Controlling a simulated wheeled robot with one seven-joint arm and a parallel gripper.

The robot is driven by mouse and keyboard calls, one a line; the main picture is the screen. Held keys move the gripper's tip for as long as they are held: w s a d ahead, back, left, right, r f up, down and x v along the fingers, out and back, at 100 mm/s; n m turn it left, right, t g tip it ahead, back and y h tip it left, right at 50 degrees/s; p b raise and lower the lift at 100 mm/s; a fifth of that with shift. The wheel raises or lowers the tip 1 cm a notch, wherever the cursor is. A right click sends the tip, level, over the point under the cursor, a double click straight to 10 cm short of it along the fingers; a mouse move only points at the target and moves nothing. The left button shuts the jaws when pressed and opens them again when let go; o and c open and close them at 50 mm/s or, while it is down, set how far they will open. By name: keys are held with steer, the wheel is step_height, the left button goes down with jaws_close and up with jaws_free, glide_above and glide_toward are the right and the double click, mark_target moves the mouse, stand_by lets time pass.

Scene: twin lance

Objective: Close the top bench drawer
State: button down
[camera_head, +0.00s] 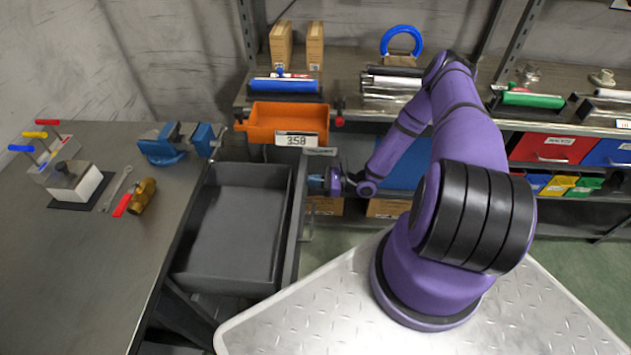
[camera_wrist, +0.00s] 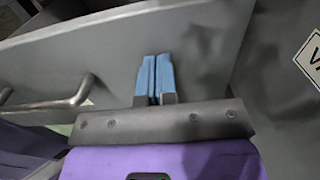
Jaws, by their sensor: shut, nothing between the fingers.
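The top bench drawer (camera_head: 235,232) is pulled out from the right side of the workbench (camera_head: 60,260). It is grey and its tray looks empty. My gripper (camera_head: 318,180) is just right of the drawer's front panel, near its far end. In the wrist view my gripper (camera_wrist: 155,78) has its two blue fingers shut together with nothing between them. The fingers point at the drawer front (camera_wrist: 200,50); I cannot tell whether they touch it. The drawer's bar handle (camera_wrist: 60,103) is left of the fingers in the wrist view, and my gripper is not on it.
An orange bin (camera_head: 288,122) labelled 358 sits on the shelf behind the drawer's far end. A blue vise (camera_head: 170,145) stands on the bench above the drawer's far side. A brass fitting (camera_head: 142,196) and a wrench (camera_head: 117,187) lie on the bench top.

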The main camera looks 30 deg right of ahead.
steer(key=x, duration=1.3)
steer(key=shift+w+a, duration=0.15)
steer(key=v, duration=1.4)
